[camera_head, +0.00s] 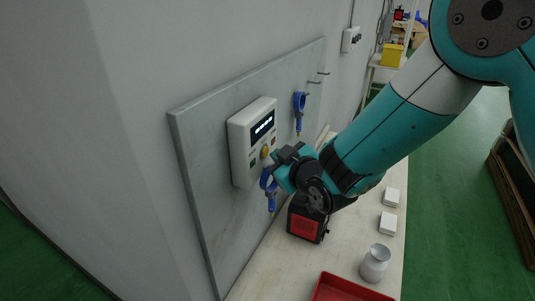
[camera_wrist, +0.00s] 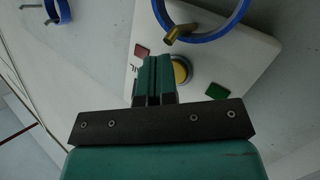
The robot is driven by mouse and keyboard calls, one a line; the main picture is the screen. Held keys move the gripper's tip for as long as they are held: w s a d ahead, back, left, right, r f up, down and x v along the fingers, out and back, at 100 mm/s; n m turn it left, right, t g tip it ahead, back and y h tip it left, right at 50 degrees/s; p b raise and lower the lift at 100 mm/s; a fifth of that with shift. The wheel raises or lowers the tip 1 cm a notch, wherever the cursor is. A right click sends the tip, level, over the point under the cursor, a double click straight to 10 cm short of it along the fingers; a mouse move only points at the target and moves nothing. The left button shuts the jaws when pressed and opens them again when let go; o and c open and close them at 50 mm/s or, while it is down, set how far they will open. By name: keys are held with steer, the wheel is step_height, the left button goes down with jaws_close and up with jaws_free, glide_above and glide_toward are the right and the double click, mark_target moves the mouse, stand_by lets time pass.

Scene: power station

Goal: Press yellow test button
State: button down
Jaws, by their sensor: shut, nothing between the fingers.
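The yellow button (camera_head: 265,151) sits on the front of a white control box (camera_head: 240,150) with a lit display, mounted on a grey wall panel. In the wrist view the yellow button (camera_wrist: 180,72) is partly hidden behind my gripper's fingers (camera_wrist: 154,78), with a red button (camera_wrist: 141,51) and a green button (camera_wrist: 217,91) on either side. My gripper (camera_head: 278,158) is shut and empty, its tips close in front of the yellow button. I cannot tell whether they touch it.
Blue rings hang on the panel, one (camera_head: 268,182) just below my gripper and one (camera_head: 299,103) to the right of the box. Below stand a black and red device (camera_head: 306,222), a silver jar (camera_head: 375,262), white blocks (camera_head: 388,222) and a red tray (camera_head: 345,289) on the bench.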

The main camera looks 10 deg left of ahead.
steer(key=shift+w+a, duration=0.15)
steer(key=shift+a, duration=0.2)
stand_by(0.7)
steer(key=shift+d, duration=0.1)
steer(key=shift+s+d+b, duration=0.3)
steer(key=shift+d+b, duration=0.2)
steer(key=shift+d, duration=0.15)
steer(key=shift+d, duration=0.1)
steer(key=d+b, duration=0.1)
steer(key=s+d+b, duration=0.1)
steer(key=d, duration=0.1)
steer(key=d+b, duration=0.1)
steer(key=shift+s+d, duration=0.25)
steer(key=shift+s, duration=0.1)
stand_by(0.6)
